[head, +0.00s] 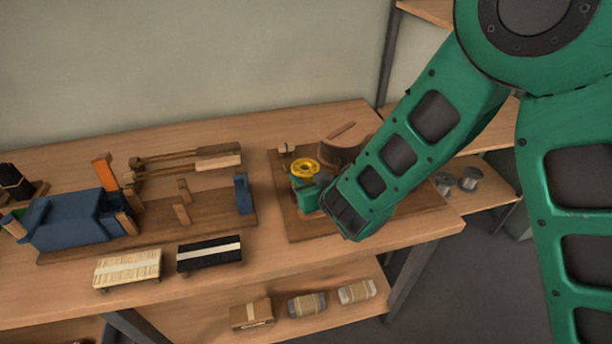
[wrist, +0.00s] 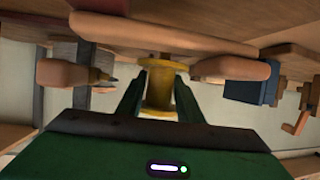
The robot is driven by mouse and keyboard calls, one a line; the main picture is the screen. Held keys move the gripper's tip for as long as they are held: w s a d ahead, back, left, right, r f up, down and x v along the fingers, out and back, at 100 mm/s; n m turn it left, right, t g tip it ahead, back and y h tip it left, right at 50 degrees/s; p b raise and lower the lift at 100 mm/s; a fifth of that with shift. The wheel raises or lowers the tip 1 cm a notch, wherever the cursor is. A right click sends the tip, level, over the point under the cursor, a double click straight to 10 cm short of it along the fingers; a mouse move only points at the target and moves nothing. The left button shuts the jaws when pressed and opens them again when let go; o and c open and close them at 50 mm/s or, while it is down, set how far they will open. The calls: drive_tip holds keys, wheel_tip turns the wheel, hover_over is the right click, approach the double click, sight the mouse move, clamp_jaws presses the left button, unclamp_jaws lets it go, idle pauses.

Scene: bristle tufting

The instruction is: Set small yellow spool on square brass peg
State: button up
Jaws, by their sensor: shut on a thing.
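The small yellow spool (head: 304,168) is in my gripper (head: 306,188), above the wooden board at the right end of the bench. In the wrist view the spool (wrist: 159,88) stands between the two green fingers (wrist: 158,95), which are shut on it. Its flanges show at both ends of the barrel. In the head view the gripper's palm and my green arm cover part of the board below the spool. I cannot make out the square brass peg in either view.
A round wooden block (head: 342,150) stands on the board (head: 290,228) close behind the gripper. A blue vise-like block (head: 70,222) and a wooden jig with a blue post (head: 243,194) are to the left. Grey spools (head: 471,178) sit on a side shelf.

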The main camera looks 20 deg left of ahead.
drive_tip(key=shift+f, duration=0.95)
idle(0.6)
drive_tip(key=o, duration=1.2)
drive_tip(key=shift+c, duration=0.2)
drive_tip(key=v, duration=0.8)
drive_tip(key=shift+s+d, duration=0.1)
drive_tip(key=shift+d, duration=0.1)
drive_tip(key=shift+s+d+r, duration=0.1)
drive_tip(key=shift+s+d, duration=0.2)
drive_tip(key=shift+s+d+r, duration=0.35)
drive_tip(key=shift+s, duration=0.1)
